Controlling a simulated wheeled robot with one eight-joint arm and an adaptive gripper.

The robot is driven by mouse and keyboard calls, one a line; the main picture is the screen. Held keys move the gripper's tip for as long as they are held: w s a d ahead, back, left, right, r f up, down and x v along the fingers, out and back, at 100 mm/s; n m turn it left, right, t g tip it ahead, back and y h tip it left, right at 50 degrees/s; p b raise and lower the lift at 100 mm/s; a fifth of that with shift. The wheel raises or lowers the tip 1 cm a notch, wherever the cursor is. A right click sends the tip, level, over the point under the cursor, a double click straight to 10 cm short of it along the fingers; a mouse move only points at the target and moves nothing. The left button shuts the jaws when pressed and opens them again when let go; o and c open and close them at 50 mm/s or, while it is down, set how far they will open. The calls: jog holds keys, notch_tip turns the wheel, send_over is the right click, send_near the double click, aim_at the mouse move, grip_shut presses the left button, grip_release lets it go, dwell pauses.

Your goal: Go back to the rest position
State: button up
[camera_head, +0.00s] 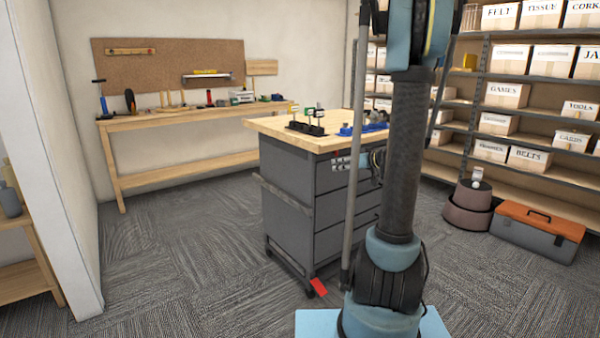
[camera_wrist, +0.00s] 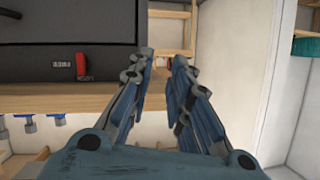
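My gripper (camera_wrist: 163,62) shows in the wrist view. Its two blue-grey fingers stand apart with a clear gap between the tips, and nothing is held between them. Beyond the fingers are a wooden board edge (camera_wrist: 60,103) and a pale wall. In the head view my arm rises through the right of the middle and hides part of the workbench and shelving. I cannot make out the gripper's fingers in the head view.
A grey drawer cabinet (camera_head: 285,190) with a wooden top stands close to my arm. A red piece (camera_head: 318,287) is near its foot. A long workbench (camera_head: 150,120) lines the back wall. An orange-lidded toolbox (camera_head: 535,240) sits right. Carpet at left is clear.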

jog(key=s+a+f+m+g+h, duration=0.1)
jog(key=s+a+f+g+h, duration=0.1)
jog(key=s, duration=0.7)
jog(key=s+a+f+m+g+h, duration=0.1)
jog(key=s+a+f+g+h, duration=0.15)
jog(key=s, duration=0.75)
jog(key=s+d+f+m+g+h, duration=0.1)
jog(key=s+d+f+m+h, duration=0.1)
jog(key=s, duration=0.7)
jog(key=s+d+f+m+g+h, duration=0.2)
jog(key=s+d+f+h, duration=0.1)
jog(key=s, duration=0.7)
jog(key=shift+d+f, duration=0.65)
jog(key=shift+d, duration=0.35)
